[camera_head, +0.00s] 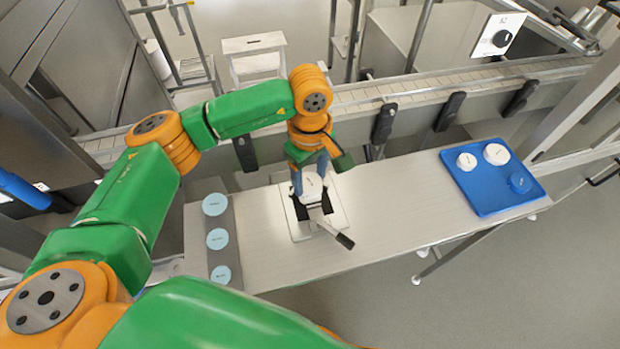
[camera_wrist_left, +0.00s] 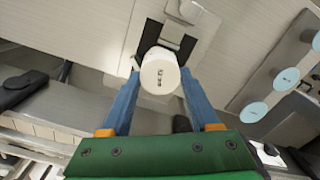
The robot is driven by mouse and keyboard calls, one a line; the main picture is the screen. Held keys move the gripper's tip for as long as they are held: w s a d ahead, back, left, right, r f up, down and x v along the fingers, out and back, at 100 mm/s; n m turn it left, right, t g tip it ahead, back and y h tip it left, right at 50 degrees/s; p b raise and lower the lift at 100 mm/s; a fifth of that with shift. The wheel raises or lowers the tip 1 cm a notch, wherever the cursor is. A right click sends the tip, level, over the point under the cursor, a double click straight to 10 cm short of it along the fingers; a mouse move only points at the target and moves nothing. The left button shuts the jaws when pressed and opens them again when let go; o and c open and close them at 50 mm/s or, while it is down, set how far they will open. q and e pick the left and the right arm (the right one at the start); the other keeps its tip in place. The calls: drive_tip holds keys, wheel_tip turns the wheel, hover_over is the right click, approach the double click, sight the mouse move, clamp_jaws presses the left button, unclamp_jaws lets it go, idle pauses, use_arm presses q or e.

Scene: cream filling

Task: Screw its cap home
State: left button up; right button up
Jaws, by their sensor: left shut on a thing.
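A white cap (camera_head: 312,184) with dark print on its top is between the fingers of my left gripper (camera_head: 310,194). The cap is over a pale fixture plate (camera_head: 338,217) with black clamp parts and a dark-ended handle (camera_head: 344,241). What is under the cap is hidden, so I cannot tell how the cap is seated. My right gripper is out of view.
A blue tray (camera_head: 491,205) at the right of the table holds two white lids and a blue one. A grey strip at the left carries three pale blue discs (camera_head: 217,239). A conveyor (camera_head: 420,88) runs behind. The table between fixture and tray is clear.

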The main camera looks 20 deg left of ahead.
use_arm(q)
drive_tip(key=shift+m, duration=0.3)
drive_tip(key=shift+f+m+b, duration=0.15)
drive_tip(key=shift+m+b, duration=0.35)
drive_tip(key=shift+b, duration=0.05)
drive_tip(key=m+b, duration=0.1)
drive_tip(key=m, duration=0.1)
drive_tip(key=shift+m+b, duration=0.3)
drive_tip(key=shift+b, duration=0.05)
drive_tip(key=shift+m+b, duration=0.35)
drive_tip(key=shift+m, duration=0.65)
